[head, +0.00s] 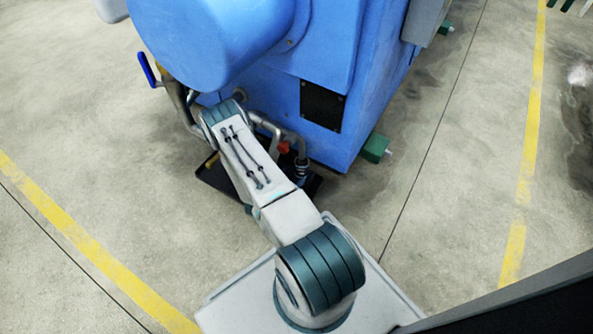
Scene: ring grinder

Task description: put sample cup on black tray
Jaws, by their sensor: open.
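The black tray (216,178) lies low on the floor beneath the front of the blue machine. My arm crosses over it and hides its middle; a left part and a right corner show. I cannot make out the sample cup. My arm reaches from the lower middle up to the machine's front. Its far end and my gripper are hidden behind the arm's own links and beneath the blue housing.
The blue ring grinder (335,55) fills the top middle. A pipe with a red fitting (284,148) stands right of my arm. A blue-handled lever (147,69) sticks out at left. A green foot (375,148) supports the machine. Concrete floor is clear on both sides.

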